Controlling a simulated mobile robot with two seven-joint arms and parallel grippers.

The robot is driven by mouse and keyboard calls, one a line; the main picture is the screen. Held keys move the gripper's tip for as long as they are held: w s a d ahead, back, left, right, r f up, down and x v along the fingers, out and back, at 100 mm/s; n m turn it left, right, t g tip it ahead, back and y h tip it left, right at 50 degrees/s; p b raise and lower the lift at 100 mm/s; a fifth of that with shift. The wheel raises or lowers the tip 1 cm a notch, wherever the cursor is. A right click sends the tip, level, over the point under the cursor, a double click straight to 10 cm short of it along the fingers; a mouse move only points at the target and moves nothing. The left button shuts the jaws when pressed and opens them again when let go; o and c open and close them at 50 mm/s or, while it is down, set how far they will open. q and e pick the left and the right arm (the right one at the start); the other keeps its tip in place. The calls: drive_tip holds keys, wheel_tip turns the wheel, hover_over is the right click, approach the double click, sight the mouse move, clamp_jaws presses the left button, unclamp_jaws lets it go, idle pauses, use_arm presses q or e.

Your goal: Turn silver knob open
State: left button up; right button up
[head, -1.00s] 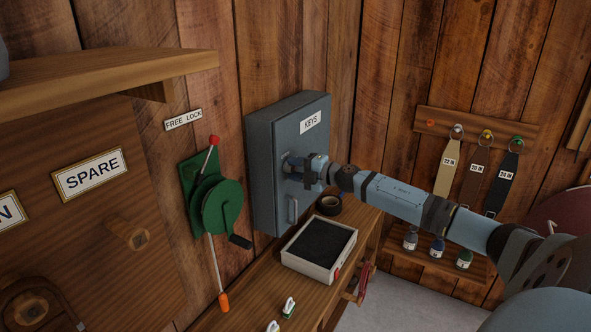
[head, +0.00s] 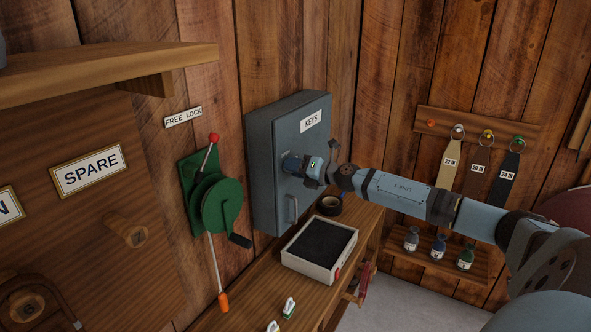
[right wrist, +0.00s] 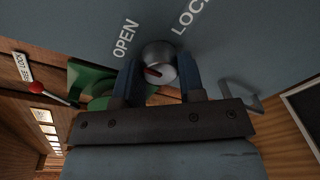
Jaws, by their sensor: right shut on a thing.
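The grey-blue KEYS cabinet (head: 272,150) hangs on the plank wall in the head view. In the right wrist view, the round silver knob (right wrist: 160,58) with a red mark sits on the cabinet door (right wrist: 215,65), between the words OPEN (right wrist: 125,38) and LOCK, the latter partly cut off. The red mark lies slanted on the knob's left side, below the word OPEN. My right gripper (right wrist: 160,72) is shut on the knob, a blue finger on each side. In the head view the right gripper (head: 293,164) hides the knob. My left gripper is not in view.
A cabinet handle (head: 293,210) is below the gripper. A green crank winch (head: 216,205) with a red-tipped lever is left of the cabinet. Tags hang on the right wall.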

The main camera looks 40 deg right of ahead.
drive_tip(key=shift+n, duration=0.4)
drive_tip(key=o, duration=0.9)
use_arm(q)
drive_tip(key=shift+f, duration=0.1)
use_arm(e)
drive_tip(key=shift+s, duration=0.1)
use_arm(q)
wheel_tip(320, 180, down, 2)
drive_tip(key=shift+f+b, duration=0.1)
drive_tip(key=shift+b, duration=1.05)
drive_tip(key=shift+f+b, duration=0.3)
drive_tip(key=shift+b, duration=0.05)
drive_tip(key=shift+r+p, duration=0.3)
use_arm(e)
drive_tip(key=shift+v, duration=6.8)
